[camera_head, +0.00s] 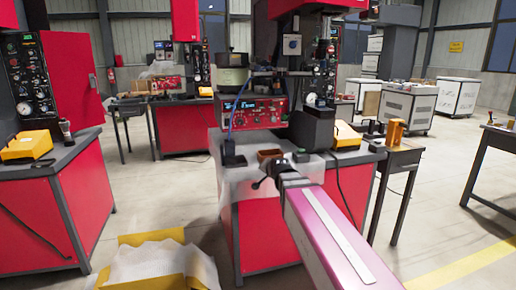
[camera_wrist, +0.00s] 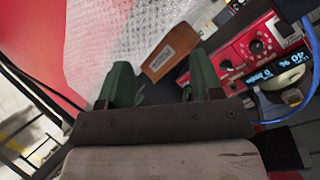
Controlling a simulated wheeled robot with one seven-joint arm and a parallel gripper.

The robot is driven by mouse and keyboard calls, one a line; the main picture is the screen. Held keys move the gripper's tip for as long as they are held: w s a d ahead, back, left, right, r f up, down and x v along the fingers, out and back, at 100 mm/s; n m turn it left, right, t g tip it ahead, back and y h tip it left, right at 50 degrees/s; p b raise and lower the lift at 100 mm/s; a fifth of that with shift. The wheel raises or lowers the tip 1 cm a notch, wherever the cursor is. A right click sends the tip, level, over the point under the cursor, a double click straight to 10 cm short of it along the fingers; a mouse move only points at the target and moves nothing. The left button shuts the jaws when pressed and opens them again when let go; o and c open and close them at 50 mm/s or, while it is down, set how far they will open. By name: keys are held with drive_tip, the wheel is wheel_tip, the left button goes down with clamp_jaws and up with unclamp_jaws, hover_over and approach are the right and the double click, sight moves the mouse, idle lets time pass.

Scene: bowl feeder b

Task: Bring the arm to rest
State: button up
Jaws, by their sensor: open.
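My gripper (camera_wrist: 155,92) shows in the wrist view with two green fingers spread apart and nothing between them. In the head view my arm reaches forward from the lower right, and my gripper (camera_head: 285,158) is at its far end, over the front of the red bench with the bowl feeder. A small brown box (camera_wrist: 171,52) lies just beyond the fingertips, apart from them. It also shows in the head view (camera_head: 268,155), beside the gripper.
A red control box (camera_head: 250,112) with a lit display stands behind the gripper, with a bowl (camera_head: 233,75) above it. Translucent wrap (camera_wrist: 120,35) covers the bench front. A wrap-lined yellow box (camera_head: 150,240) is on the floor at lower left.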

drive_tip(key=s+d+f+n+g+h, duration=0.1)
drive_tip(key=s+d+f+n+g, duration=0.1)
drive_tip(key=s+d+f+g, duration=0.2)
drive_tip(key=s+d+f+n+g+h, duration=0.1)
drive_tip(key=s+d+f+g, duration=0.3)
drive_tip(key=s+f, duration=0.6)
drive_tip(key=s+d+f+n+g+h, duration=0.1)
drive_tip(key=s+d+f+g, duration=0.3)
drive_tip(key=f, duration=0.8)
drive_tip(key=s+d+n, duration=0.1)
drive_tip(key=s+d, duration=0.1)
drive_tip(key=s, duration=0.1)
drive_tip(key=shift+s+d+f+n, duration=0.2)
drive_tip(key=shift+d+f+n, duration=0.1)
drive_tip(key=shift+n, duration=0.1)
